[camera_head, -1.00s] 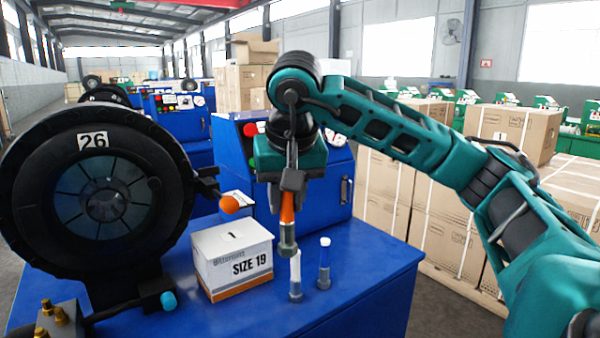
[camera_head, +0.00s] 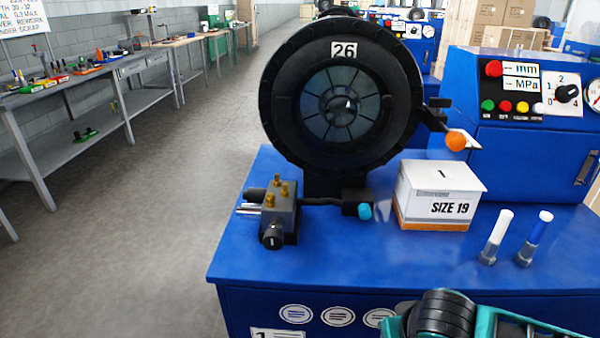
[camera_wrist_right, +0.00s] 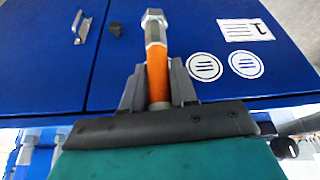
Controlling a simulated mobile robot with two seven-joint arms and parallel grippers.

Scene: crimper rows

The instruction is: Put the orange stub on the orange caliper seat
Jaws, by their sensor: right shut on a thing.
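The orange stub (camera_wrist_right: 157,72) is a short orange hose piece with a grey metal end fitting. It shows in the right wrist view, standing up between the fingers of my right gripper (camera_wrist_right: 157,88), which is shut on it. In the head view only part of my right arm shows at the bottom edge; its fingers and the stub are out of that view. I cannot make out an orange caliper seat; small tools on the far left bench are too small to tell apart. My left gripper is not in view.
The blue machine table (camera_head: 440,260) carries the black crimper marked 26 (camera_head: 342,100), a SIZE 19 box (camera_head: 438,196), a valve block (camera_head: 281,215), and white (camera_head: 496,235) and blue (camera_head: 534,238) stubs. A grey workbench (camera_head: 95,78) with tools stands left, across open floor (camera_head: 150,230).

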